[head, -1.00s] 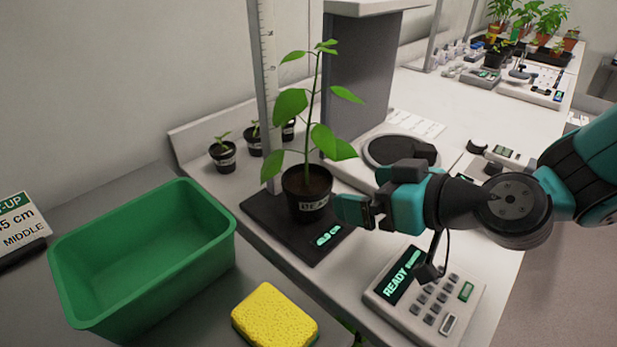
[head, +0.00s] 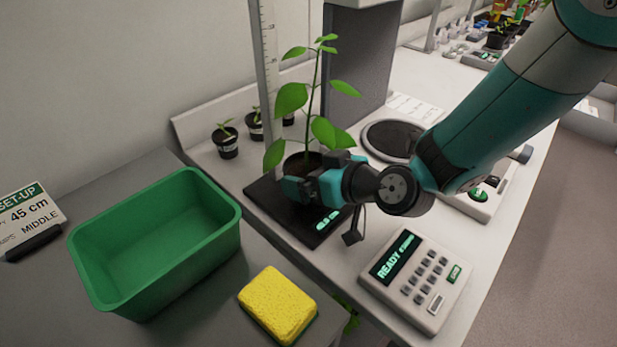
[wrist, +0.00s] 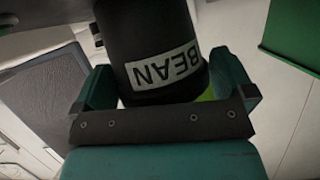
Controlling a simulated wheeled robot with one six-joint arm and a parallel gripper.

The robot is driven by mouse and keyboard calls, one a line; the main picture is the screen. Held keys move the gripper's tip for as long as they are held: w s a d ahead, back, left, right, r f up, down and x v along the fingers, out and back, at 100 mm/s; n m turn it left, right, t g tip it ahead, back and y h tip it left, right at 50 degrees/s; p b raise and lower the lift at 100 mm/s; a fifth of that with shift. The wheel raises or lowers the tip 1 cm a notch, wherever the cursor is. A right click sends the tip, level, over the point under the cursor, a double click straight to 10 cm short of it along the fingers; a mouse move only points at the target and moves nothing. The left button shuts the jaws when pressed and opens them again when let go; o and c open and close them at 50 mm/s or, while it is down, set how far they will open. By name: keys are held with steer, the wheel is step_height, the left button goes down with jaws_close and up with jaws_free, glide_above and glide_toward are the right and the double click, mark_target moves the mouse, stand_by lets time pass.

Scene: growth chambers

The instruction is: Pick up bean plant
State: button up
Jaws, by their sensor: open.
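The bean plant (head: 322,130) has green leaves on a tall stem and stands upright in a black pot on a dark measuring base (head: 262,200) beside a ruler post. In the wrist view the black pot (wrist: 125,40) carries a white BEAN label and sits between the two teal fingers. My gripper (head: 305,188) is open around the pot, one finger on each side; it also shows in the wrist view (wrist: 165,90). I cannot tell whether the fingers touch the pot. In the head view my gripper hides most of the pot.
A green bin (head: 105,285) and a yellow sponge (head: 277,303) lie at the front left. A keypad device (head: 418,282) reading READY stands at front right. Small potted seedlings (head: 226,146) stand behind. A sign (head: 32,218) reads 45 cm MIDDLE.

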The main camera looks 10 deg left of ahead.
steer(key=shift+c, duration=0.2)
steer(key=c, duration=0.7)
steer(key=shift+c, duration=0.6)
steer(key=shift+r, duration=0.15)
